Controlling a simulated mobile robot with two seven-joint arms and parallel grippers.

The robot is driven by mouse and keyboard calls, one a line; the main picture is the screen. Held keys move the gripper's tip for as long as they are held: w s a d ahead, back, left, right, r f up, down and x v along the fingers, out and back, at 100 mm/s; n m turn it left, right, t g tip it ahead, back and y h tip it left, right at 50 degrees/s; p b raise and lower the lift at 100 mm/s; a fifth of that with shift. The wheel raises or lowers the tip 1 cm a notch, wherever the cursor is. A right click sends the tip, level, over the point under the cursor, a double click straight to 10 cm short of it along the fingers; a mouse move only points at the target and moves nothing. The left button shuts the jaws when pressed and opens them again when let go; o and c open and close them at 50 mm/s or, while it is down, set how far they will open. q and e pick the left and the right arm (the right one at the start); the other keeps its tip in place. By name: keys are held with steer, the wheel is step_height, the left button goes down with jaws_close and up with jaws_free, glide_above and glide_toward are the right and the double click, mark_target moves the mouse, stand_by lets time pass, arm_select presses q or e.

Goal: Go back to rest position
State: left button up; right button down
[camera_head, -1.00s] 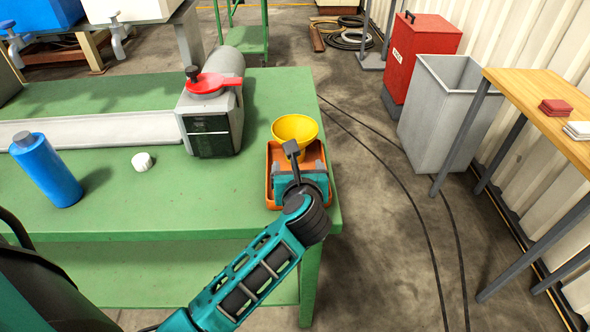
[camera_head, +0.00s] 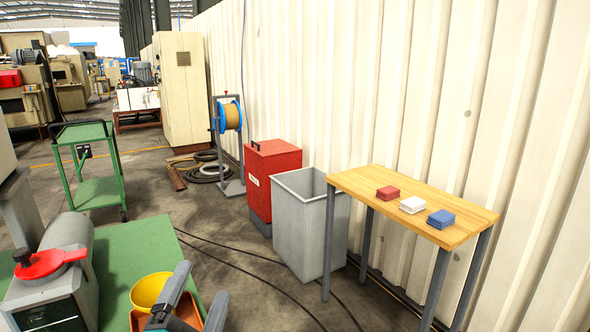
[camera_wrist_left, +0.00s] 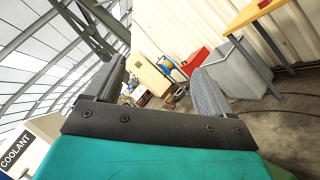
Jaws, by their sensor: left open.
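My left gripper (camera_head: 180,294) shows at the bottom of the head view, above the corner of the green table (camera_head: 140,248) and in front of the yellow bowl (camera_head: 150,290). In the left wrist view its two fingers (camera_wrist_left: 155,88) stand wide apart with nothing between them, so it is open and empty. The yellow bowl sits at an orange tray (camera_head: 141,320), partly hidden by the gripper. My right gripper is in neither view.
A grey bin (camera_head: 300,230) and a red cabinet (camera_head: 272,172) stand by the corrugated wall. A wooden table (camera_head: 360,185) holds red, white and blue blocks. A machine with a red lever (camera_head: 45,264) is at left. Black cables (camera_head: 250,256) cross the floor.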

arm_select(q)
steer(key=s+d+f+m+g+h, duration=0.6)
steer(key=s+f+m+g, duration=0.45)
steer(key=m, duration=0.95)
steer(key=s+a+f+m+g+y, duration=0.4)
steer(key=s+a+f+g+y, duration=0.3)
steer(key=s+a+f+y, duration=0.35)
steer(key=w+d+f+m+t+h, duration=0.1)
steer(key=w+f+t+h, duration=0.2)
steer(key=w+f+t, duration=0.3)
steer(key=shift+w+d+f+t, duration=0.2)
steer(key=shift+f+t, duration=0.25)
steer(key=shift+t, duration=0.1)
steer(key=shift+h, duration=0.25)
